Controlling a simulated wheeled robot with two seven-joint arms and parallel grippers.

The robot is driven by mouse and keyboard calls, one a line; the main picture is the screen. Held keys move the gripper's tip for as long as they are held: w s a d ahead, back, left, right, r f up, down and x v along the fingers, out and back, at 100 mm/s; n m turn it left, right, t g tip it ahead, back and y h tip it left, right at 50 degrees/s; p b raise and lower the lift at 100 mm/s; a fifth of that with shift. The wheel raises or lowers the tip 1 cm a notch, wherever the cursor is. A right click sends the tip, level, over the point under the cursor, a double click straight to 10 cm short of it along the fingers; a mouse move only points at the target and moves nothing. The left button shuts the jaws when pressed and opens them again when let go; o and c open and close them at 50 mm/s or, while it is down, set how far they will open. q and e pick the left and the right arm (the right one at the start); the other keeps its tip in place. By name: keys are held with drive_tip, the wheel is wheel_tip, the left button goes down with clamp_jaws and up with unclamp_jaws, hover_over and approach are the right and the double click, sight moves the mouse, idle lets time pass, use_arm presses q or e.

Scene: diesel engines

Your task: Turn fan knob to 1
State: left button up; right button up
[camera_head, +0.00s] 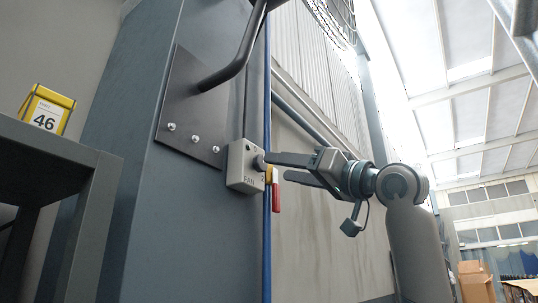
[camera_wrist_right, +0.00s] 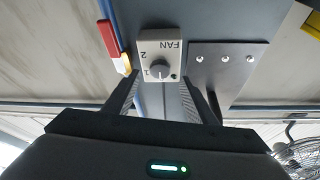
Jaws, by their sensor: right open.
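The fan control is a light grey box (camera_head: 240,170) marked FAN on the side of a blue-grey pillar. In the right wrist view the box (camera_wrist_right: 172,50) appears upside down, with a round grey knob (camera_wrist_right: 159,69) and the marks 1 and 2 beside it. I cannot tell surely which mark the knob points to. My right gripper (camera_head: 277,167) is open at the box, its fingers pointing at the knob. In the wrist view its fingers (camera_wrist_right: 160,88) stand apart on either side of the knob's line, with nothing between them. My left gripper is not in view.
A red and yellow piece (camera_head: 276,197) hangs by a blue pipe (camera_head: 267,240) close to the box. A bolted dark plate (camera_head: 190,110) carries a bent tube (camera_head: 235,65) above. A yellow box marked 46 (camera_head: 47,112) stands on a grey table (camera_head: 60,150) at left.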

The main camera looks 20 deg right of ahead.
sight(263, 164)
drive_tip(key=shift+p+x, duration=1.2)
drive_tip(key=shift+x, duration=1.5)
drive_tip(key=c, duration=1)
